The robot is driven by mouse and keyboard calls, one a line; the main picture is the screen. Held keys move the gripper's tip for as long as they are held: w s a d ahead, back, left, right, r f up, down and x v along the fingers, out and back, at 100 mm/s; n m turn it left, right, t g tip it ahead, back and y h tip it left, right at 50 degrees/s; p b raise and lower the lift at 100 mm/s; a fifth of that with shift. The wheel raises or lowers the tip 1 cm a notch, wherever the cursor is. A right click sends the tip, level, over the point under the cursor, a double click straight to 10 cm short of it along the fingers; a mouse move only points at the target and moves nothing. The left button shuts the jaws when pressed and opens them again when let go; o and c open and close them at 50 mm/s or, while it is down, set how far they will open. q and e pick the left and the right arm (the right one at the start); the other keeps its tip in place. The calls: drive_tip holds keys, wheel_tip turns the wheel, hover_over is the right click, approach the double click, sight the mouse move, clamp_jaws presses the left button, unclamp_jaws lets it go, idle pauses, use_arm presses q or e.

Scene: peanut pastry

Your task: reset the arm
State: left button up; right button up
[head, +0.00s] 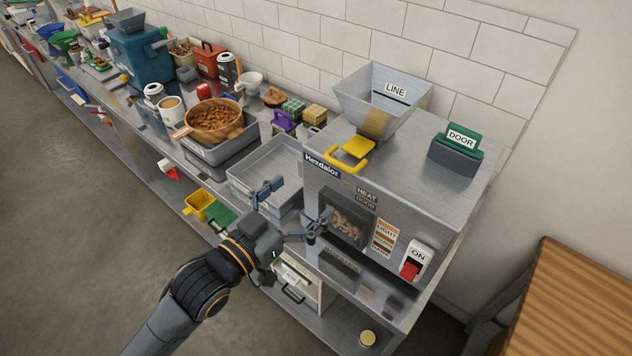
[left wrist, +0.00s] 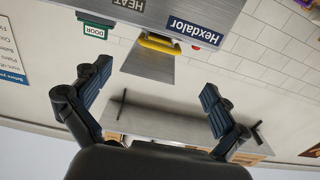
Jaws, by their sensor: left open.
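My left gripper (head: 296,207) is in front of the lower left front of the grey metal machine (head: 446,205) labelled "Hexdalor". Its fingers are spread wide with nothing between them. One finger overlaps the edge of the machine's window (head: 348,226), behind which brown pieces show; I cannot tell whether it touches. In the left wrist view the open fingers (left wrist: 155,93) frame empty space. The machine appears upside down there, with its yellow handle (left wrist: 160,46) and green "DOOR" tag (left wrist: 94,31). My right gripper is not in view.
An empty metal tray (head: 246,178) lies left of the machine. A pan of brown nuts (head: 214,115) stands farther left on the crowded counter. The machine carries a hopper (head: 350,97) and a red switch (head: 409,270). A wooden table (head: 570,300) is at right. The floor at left is clear.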

use_arm(q)
drive_tip(key=shift+s+a, duration=0.15)
drive_tip(key=shift+s, duration=0.05)
idle(0.4)
